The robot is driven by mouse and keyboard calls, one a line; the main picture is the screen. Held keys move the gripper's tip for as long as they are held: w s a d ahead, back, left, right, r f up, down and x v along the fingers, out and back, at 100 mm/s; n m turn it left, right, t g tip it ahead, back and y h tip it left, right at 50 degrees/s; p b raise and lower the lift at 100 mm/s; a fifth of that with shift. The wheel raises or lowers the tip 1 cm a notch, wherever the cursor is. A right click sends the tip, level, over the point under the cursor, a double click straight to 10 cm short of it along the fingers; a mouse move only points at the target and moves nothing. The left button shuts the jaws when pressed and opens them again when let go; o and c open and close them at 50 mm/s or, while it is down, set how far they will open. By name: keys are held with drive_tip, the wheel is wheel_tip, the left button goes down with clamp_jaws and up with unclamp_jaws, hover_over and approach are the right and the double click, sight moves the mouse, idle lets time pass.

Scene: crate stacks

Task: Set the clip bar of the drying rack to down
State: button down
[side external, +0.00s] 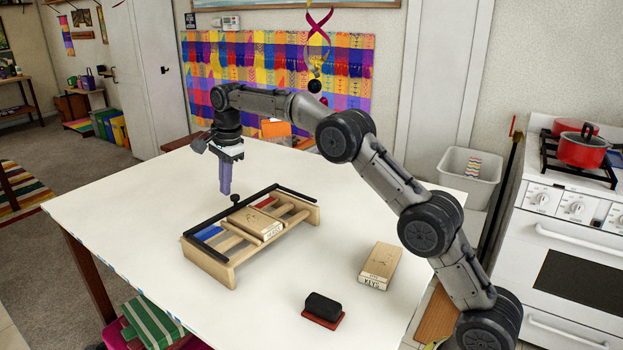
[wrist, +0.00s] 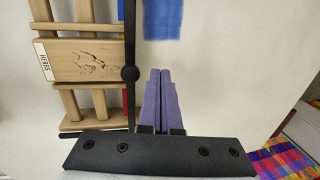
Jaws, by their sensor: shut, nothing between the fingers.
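The drying rack (side external: 222,272) is a pale wooden slatted frame on the white table. Its black clip bar (side external: 262,193) runs along the far long side, with black arms along the ends; I cannot tell its exact tilt. A round black knob (side external: 235,198) stands on the bar, and it shows in the wrist view (wrist: 130,73). My gripper (side external: 225,192) points down with purple fingers pressed together, empty. In the wrist view the fingertips (wrist: 160,72) are just right of the knob, apart from it in the picture. A wooden block marked HERBS (side external: 256,223) lies on the slats.
Blue (side external: 208,233) and red (side external: 266,202) patches lie by the bar. Another wooden block (side external: 380,265) and a black-handled red-based block (side external: 323,310) are on the table's right part. The table's left part is clear. A stove (side external: 570,210) stands at right.

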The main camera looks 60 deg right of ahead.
drive_tip(key=s+a+r+t, duration=0.1)
drive_tip(key=s+r, duration=0.3)
drive_tip(key=r, duration=0.5)
drive_tip(key=s+a+r+t, duration=0.1)
drive_tip(key=s+r, duration=0.3)
drive_tip(key=r, duration=0.6)
drive_tip(key=s+a+r+n, duration=0.1)
drive_tip(key=s+r+n, duration=0.1)
drive_tip(key=s, duration=0.6)
drive_tip(key=s+a+r+n, duration=0.1)
drive_tip(key=s+r+n, duration=0.15)
drive_tip(key=s, duration=0.55)
drive_tip(key=s+a+f+n+t, duration=0.15)
drive_tip(key=s+f+n, duration=0.5)
drive_tip(key=s, duration=0.75)
drive_tip(key=s+f+n, duration=0.3)
drive_tip(key=f+n, duration=0.1)
drive_tip(key=f, duration=0.3)
drive_tip(key=s+f+n, duration=0.3)
drive_tip(key=f, duration=0.4)
drive_tip(key=shift+s+d+f+n, duration=0.2)
drive_tip(key=shift+s+f+n, duration=0.05)
drive_tip(key=shift+s+n, duration=0.15)
